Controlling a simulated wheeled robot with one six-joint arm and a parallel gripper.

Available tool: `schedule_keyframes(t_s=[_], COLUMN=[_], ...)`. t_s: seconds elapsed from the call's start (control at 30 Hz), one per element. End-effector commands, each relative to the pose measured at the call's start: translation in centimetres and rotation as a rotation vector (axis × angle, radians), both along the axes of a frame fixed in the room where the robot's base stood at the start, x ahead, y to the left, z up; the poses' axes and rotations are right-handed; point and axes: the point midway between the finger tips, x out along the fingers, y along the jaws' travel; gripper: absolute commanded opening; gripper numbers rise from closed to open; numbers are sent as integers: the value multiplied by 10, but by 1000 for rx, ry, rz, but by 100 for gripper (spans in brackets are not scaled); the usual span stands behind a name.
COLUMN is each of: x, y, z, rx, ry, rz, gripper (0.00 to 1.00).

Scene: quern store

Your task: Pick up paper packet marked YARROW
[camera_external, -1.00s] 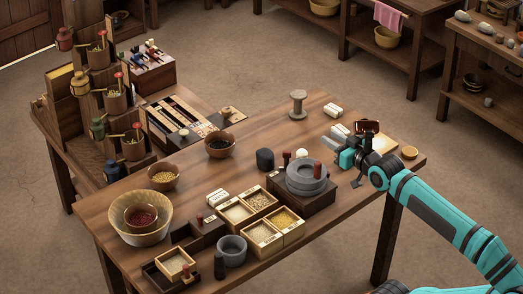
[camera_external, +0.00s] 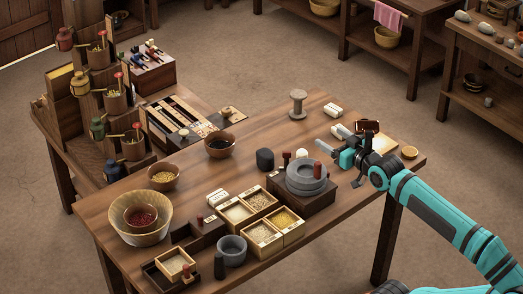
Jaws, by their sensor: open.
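My arm hides part of the table's right end.
The quern stands on a dark block. A small round dish (camera_external: 409,153) sits at the right edge. The far middle of the table is clear.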

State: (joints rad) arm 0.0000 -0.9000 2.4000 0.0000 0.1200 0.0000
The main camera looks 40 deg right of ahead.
Motion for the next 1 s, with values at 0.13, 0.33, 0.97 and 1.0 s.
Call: schedule_keyframes(t_s=[0.13,0.33,0.97,1.0], x=[6,43,187,195], y=[-2,-17,-112,-120], z=[1,6,-7,-10], rx=[-5,-34,-107,-107], ry=[17,126,609,640], rz=[-7,-44,-152,-157], gripper=[69,69,69,69])
